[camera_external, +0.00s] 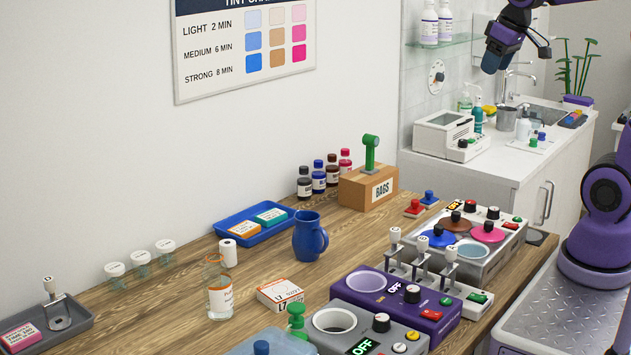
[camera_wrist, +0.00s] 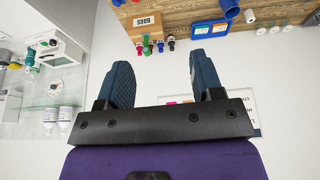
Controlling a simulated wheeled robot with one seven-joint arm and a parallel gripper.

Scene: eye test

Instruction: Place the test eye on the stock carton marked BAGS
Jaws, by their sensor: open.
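The stock carton marked BAGS (camera_external: 366,190) is a brown box at the back of the wooden counter by the wall. It also shows upside down at the top of the wrist view (camera_wrist: 148,21). A green post with a short cylindrical head (camera_external: 371,152) stands upright on the carton; it looks like the test eye, but I cannot be sure. A small green part of it shows in the wrist view (camera_wrist: 139,49). My gripper (camera_external: 494,62) is high at the upper right, well away from the carton. In the wrist view my gripper (camera_wrist: 162,72) is open, with nothing between its fingers.
Several small bottles (camera_external: 319,177) stand left of the carton. Red (camera_external: 414,208) and blue (camera_external: 429,198) knobbed pieces lie to its right. A blue jug (camera_external: 310,240), a blue tray (camera_external: 254,228) and tint units (camera_external: 395,300) occupy the counter. A white machine (camera_external: 443,133) stands beyond.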

